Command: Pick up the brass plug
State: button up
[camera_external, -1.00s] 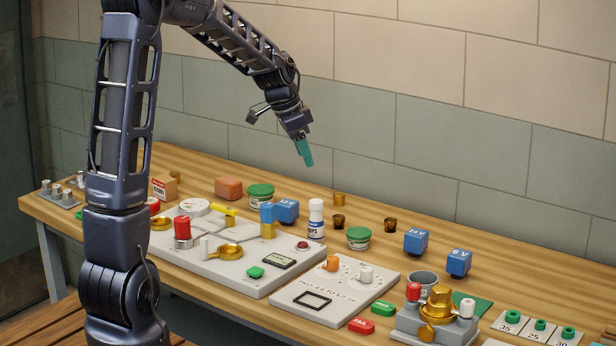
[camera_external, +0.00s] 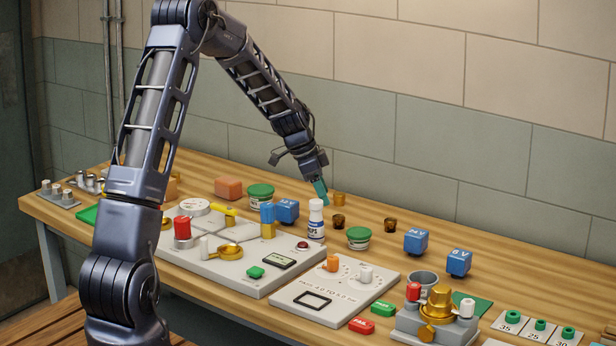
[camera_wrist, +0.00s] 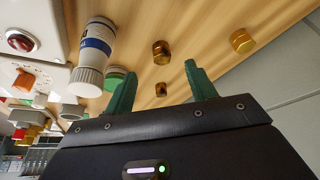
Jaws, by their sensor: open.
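Three small plug-like pieces stand on the wooden table near the wall. The brightest, a brass plug (camera_external: 340,199), is nearest the wall; it also shows at the upper right of the wrist view (camera_wrist: 241,40). Two darker brownish ones (camera_external: 338,221) (camera_external: 390,224) stand closer to the front and right; they also show in the wrist view (camera_wrist: 161,50) (camera_wrist: 160,90). My gripper (camera_external: 322,191) is above the table, just left of the brass plug and apart from it. Its green fingers (camera_wrist: 161,88) are spread and empty, with the brass plug outside the gap, to the right.
A white bottle with a blue label (camera_external: 316,219) stands close below my gripper. A green tin (camera_external: 358,238) and blue blocks (camera_external: 416,242) (camera_external: 287,210) are around it. The wall (camera_external: 440,150) rises behind the table. Panels with knobs (camera_external: 334,292) fill the front.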

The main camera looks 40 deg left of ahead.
aim_at(336, 216)
jog(key=x, duration=0.8)
jog(key=shift+w+d, duration=0.25)
jog(key=shift+c, duration=0.5)
jog(key=c, duration=1.1)
